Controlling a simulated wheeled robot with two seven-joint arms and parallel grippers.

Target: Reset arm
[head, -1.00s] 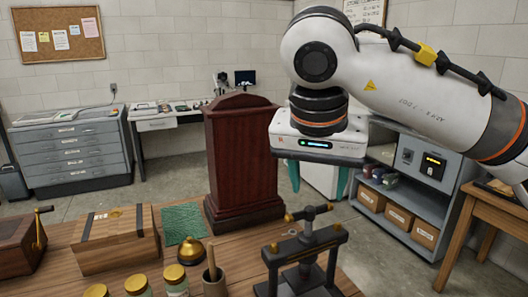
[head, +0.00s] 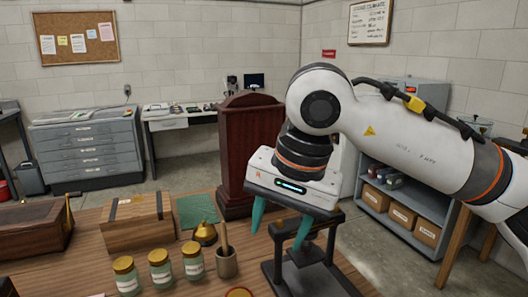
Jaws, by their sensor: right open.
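My right gripper (head: 279,229) is open, with its two teal fingers pointing down and apart. From this view I cannot tell whether the fingers touch the press. My left gripper is not in view.
On the wooden table (head: 95,245) stand a wooden box (head: 137,222), a dark crank box (head: 30,232), a brass bell (head: 205,233), a mortar with pestle (head: 227,264) and several lidded jars (head: 160,269). A green mat (head: 196,209) lies behind the bell. Grey shelving (head: 407,200) stands right.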

